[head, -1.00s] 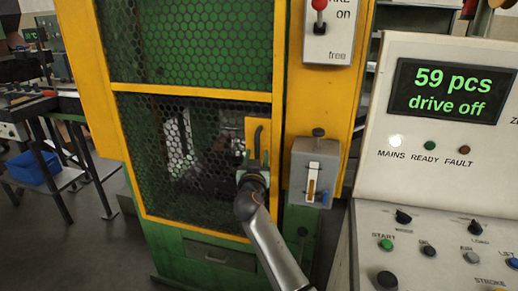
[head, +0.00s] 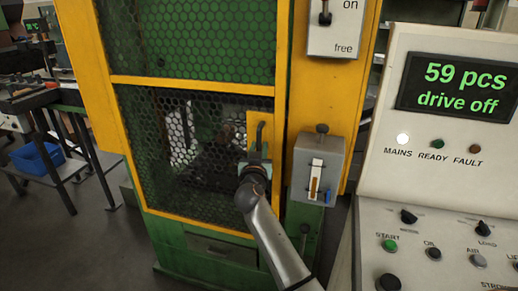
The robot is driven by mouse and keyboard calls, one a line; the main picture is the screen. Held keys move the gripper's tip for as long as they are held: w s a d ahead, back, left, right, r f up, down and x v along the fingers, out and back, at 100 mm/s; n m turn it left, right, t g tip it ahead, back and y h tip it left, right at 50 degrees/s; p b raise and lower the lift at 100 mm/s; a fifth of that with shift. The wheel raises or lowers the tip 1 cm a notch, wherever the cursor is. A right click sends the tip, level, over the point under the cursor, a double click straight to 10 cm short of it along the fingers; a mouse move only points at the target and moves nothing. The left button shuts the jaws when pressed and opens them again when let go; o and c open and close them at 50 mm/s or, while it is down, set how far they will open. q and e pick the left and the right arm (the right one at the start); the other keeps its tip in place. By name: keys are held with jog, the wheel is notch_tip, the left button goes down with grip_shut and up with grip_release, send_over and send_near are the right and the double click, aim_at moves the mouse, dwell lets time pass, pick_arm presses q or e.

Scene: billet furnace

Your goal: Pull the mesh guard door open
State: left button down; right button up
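The mesh guard door (head: 190,150) is a yellow-framed panel of black hexagonal mesh on the green and yellow machine. It looks closed, its right edge in line with the yellow post. A dark upright handle (head: 260,134) stands on a yellow plate (head: 252,123) at the door's right side. My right gripper (head: 256,155) is at the lower part of this handle, its arm coming up from the bottom. My own wrist hides the fingertips, so I cannot tell whether they are closed around the handle. My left gripper is out of view.
A grey box (head: 306,170) with a small gauge sits on the post just right of the handle. A control console (head: 440,125) reading "59 pcs drive off" stands at the right. A bench with a blue bin (head: 36,158) is at the left. Floor shows between bench and machine.

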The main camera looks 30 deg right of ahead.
grip_shut()
dwell(1.0)
